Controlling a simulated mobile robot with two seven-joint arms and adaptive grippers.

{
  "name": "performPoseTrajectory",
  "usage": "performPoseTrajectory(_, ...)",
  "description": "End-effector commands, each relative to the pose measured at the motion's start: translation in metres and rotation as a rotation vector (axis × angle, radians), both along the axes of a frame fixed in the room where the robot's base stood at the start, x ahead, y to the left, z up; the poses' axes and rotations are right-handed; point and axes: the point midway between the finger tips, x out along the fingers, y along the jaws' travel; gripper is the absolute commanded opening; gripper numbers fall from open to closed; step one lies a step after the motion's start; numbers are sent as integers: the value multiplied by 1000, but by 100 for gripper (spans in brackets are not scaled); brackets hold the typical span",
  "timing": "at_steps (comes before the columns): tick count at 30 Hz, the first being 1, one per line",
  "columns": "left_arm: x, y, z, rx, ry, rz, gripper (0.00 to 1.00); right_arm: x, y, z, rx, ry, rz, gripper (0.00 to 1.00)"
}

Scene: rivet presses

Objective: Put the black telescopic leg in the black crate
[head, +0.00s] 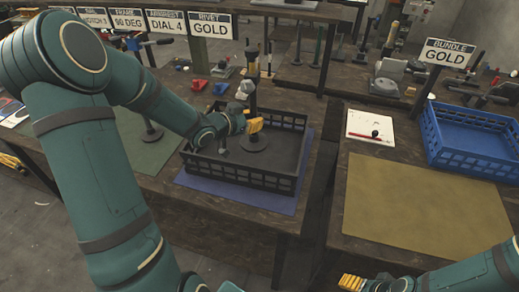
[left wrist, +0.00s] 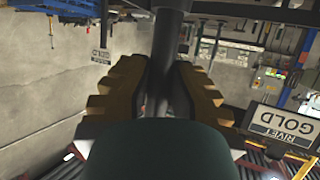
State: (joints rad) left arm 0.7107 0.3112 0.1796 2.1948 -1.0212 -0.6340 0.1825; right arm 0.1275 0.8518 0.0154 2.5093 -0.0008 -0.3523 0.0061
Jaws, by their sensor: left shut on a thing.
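The black telescopic leg (head: 252,92) stands upright with its round base low inside the black crate (head: 235,182). I cannot tell whether the base touches the crate floor. The crate sits on a blue mat on the left bench. In the left wrist view the leg's dark tube (left wrist: 163,60) runs between the yellow fingers (left wrist: 160,95). My right gripper (head: 354,283) is low in the picture at the right bench's front edge, away from the crate; its opening is unclear.
A blue crate (head: 470,168) and a yellow-brown mat (head: 425,205) lie on the right bench, with a white sheet (head: 370,127) behind. Another dark upright rod stands on a green mat (head: 140,148) at left, partly behind my arm. A gap separates the benches.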

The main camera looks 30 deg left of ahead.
Motion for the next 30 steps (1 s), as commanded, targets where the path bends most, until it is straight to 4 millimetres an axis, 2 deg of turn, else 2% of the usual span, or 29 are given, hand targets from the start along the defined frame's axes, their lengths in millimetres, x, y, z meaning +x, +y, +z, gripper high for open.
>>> performPoseTrajectory(9,0,0,-53,-2,1,1,0,-2,0,-17,1,3,5,70)
performPoseTrajectory(17,0,0,-70,-1,0,2,0,-1,0,-21,1,1,4,70)
performPoseTrajectory(23,0,0,-97,-1,0,0,0,1,0,-29,-1,-2,3,70)
performPoseTrajectory(30,0,0,-98,1,-2,1,0,1,0,-28,-1,-3,3,70)
